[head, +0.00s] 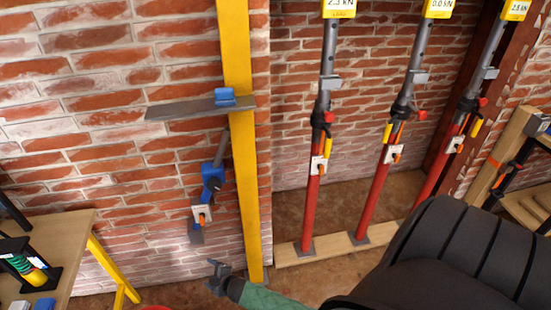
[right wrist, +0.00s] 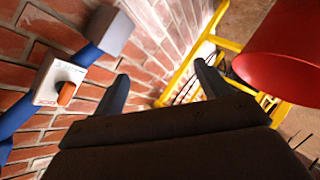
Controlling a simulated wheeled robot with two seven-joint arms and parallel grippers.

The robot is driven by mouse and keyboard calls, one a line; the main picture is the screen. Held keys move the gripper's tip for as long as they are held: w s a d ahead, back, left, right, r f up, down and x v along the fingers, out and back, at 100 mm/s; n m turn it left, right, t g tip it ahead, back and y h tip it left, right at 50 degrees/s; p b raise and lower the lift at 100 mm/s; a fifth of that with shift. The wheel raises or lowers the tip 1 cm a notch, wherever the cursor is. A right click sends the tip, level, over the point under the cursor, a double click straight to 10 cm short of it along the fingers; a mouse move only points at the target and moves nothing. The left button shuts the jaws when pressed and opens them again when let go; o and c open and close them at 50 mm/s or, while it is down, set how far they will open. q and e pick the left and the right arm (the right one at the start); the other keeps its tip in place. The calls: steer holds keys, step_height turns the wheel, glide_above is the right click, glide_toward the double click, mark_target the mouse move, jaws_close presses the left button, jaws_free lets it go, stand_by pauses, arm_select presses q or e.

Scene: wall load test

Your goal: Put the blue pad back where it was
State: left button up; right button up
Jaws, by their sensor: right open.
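A small blue block (head: 225,97), which may be the blue pad, sits on a thin grey ledge (head: 180,109) across the yellow post (head: 246,170). Another blue piece (head: 45,304) is cut off at the lower left, on the wooden table; I cannot tell which is the pad. My right gripper (head: 217,276) is low in front of the brick wall, left of the post's foot and well below the ledge. It is open and empty; both fingers show apart in the right wrist view (right wrist: 160,86). My left gripper is not in view.
A blue tilted device (head: 212,183) with a white box and orange knob hangs by the wall; its box (right wrist: 58,82) is close left of my right fingers. A red rounded object (right wrist: 285,50) is at right. Red props (head: 375,190) stand in the recess. The wooden table (head: 70,240) is left.

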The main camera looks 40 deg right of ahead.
steer(key=s+f+m+g, duration=0.3)
steer(key=s+f, duration=0.6)
steer(key=s, duration=0.4)
steer(key=s+a+f+m+g+h, duration=0.1)
steer(key=s+f+m+g, duration=0.2)
steer(key=s+f, duration=0.6)
steer(key=s+a+f+m+g, duration=0.1)
steer(key=s+f+m+g, duration=0.2)
steer(key=s+f, duration=0.5)
steer(key=s+g, duration=0.1)
steer(key=s, duration=0.8)
steer(key=shift+s+a+f+m, duration=0.2)
steer(key=shift+s+f+m, duration=0.1)
steer(key=shift+f, duration=0.1)
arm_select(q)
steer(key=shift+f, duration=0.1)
